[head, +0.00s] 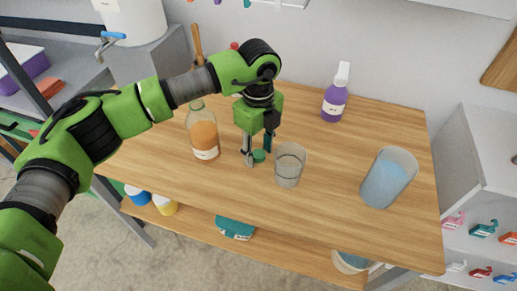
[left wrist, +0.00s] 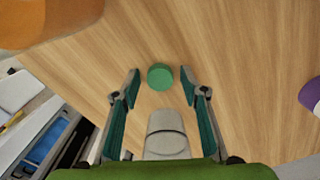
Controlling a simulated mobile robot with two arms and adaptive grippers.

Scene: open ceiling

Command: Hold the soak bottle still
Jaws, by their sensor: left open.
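A clear bottle with orange liquid and a pale label (head: 204,136) stands upright on the wooden table; I take it as the soak bottle. Its orange side fills the upper left corner of the left wrist view (left wrist: 45,18). My left gripper (head: 257,153) points down to the right of the bottle, apart from it. Its jaws (left wrist: 160,76) are open, with a small green cap (left wrist: 160,77) on the table between the fingertips. The cap also shows in the head view (head: 259,156). My right gripper is not in view.
An empty-looking glass (head: 289,166) stands close to the right of my left gripper. A container of bluish liquid (head: 388,178) stands farther right, and a purple spray bottle (head: 334,103) stands at the back. The table's front middle (head: 300,217) is clear.

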